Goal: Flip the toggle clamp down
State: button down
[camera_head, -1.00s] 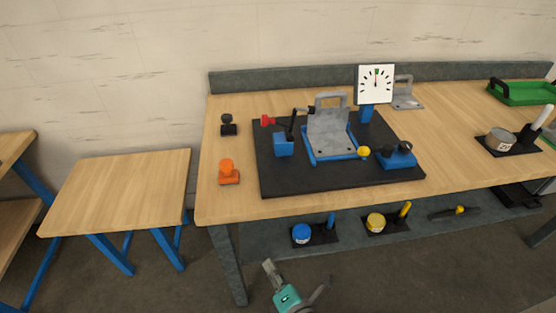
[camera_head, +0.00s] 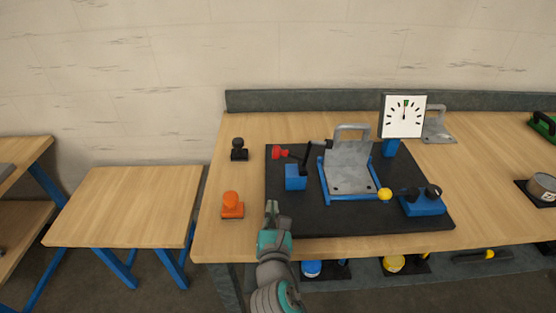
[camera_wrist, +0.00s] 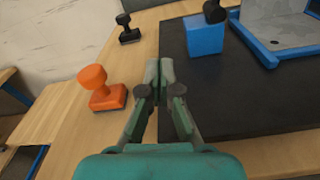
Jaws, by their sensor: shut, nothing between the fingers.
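The toggle clamp has a blue block base (camera_head: 296,178) with a black upright arm (camera_head: 306,157) and a red-tipped part (camera_head: 279,152) pointing left. It stands on the left part of the black board (camera_head: 400,229), left of a grey metal bracket (camera_head: 349,170) in a blue frame. In the wrist view the blue block (camera_wrist: 205,36) is at upper right, with a black part on top; the red tip is out of that view. My gripper (camera_head: 272,208) is shut and empty, at the board's front left corner, in front of the clamp and apart from it.
An orange stamp-like object (camera_head: 232,204) stands left of my gripper, and a black one (camera_head: 239,150) stands behind it. A blue block with black knobs (camera_head: 423,203) sits at the board's right. The board's front left is bare.

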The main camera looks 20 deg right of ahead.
jog(key=shift+w+d+r, duration=0.1)
jog(key=shift+w, duration=0.15)
jog(key=x, duration=1)
jog(key=shift+w+d, duration=0.1)
jog(key=shift+w, duration=0.05)
jog(key=r, duration=0.2)
jog(key=shift+w+d+r, duration=0.15)
jog(key=shift+d+r, duration=0.1)
jog(key=shift+w+d+r, duration=0.15)
jog(key=shift+d+r, duration=0.05)
jog(key=shift+r, duration=0.45)
jog(key=shift+r, duration=0.1)
